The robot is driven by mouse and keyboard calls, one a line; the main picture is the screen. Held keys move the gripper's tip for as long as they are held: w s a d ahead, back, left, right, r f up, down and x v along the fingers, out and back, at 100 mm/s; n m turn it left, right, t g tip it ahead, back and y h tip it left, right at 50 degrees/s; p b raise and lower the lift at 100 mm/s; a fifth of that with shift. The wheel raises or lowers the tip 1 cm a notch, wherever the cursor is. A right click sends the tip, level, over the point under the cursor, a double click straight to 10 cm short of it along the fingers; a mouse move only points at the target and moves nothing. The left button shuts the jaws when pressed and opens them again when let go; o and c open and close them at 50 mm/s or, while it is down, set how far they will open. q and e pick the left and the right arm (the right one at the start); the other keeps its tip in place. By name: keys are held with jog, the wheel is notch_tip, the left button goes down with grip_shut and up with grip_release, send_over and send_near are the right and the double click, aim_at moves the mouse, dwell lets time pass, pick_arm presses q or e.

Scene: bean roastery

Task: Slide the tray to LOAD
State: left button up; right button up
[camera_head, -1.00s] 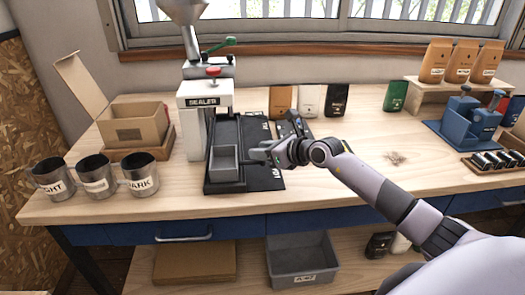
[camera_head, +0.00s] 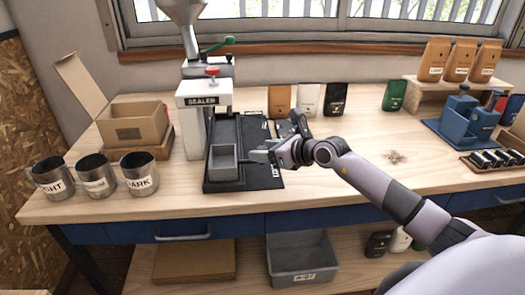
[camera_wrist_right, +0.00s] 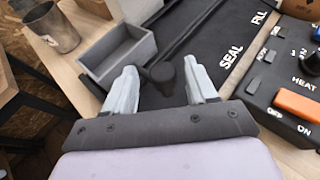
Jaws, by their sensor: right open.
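The grey open-topped tray (camera_head: 223,168) sits at the near left of the sealer's black base (camera_head: 250,181); it appears empty. In the right wrist view the tray (camera_wrist_right: 118,57) lies beyond the left finger. My right gripper (camera_head: 256,156) is open just right of the tray. In the wrist view a black knob (camera_wrist_right: 162,73) stands between the gripper's fingers (camera_wrist_right: 162,88), close to the tray's side; I cannot tell whether they touch it. The words SEAL and FILL show on the base; I cannot read LOAD. My left gripper is not in view.
The white sealer (camera_head: 205,120) stands behind the tray. Labelled metal cups (camera_head: 97,180) and a cardboard box (camera_head: 135,124) are at left. In the wrist view a control panel (camera_wrist_right: 290,80) with an orange switch lies to the right.

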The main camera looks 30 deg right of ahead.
jog(key=shift+v, duration=2.95)
jog(key=s+a+f+m+t+y, duration=0.35)
jog(key=s+a+f+m, duration=0.3)
jog(key=a+m, duration=0.5)
jog(key=s+a+f+m+g+h, duration=0.2)
jog(key=s+f+m, duration=0.7)
jog(key=m, duration=0.4)
jog(key=s+a+f+m+g+h, duration=0.3)
jog(key=s+f+m, duration=0.6)
jog(key=m, duration=0.4)
jog(key=shift+f+g+h, duration=0.35)
jog(key=shift+f, duration=0.1)
jog(key=shift+s+d, duration=0.1)
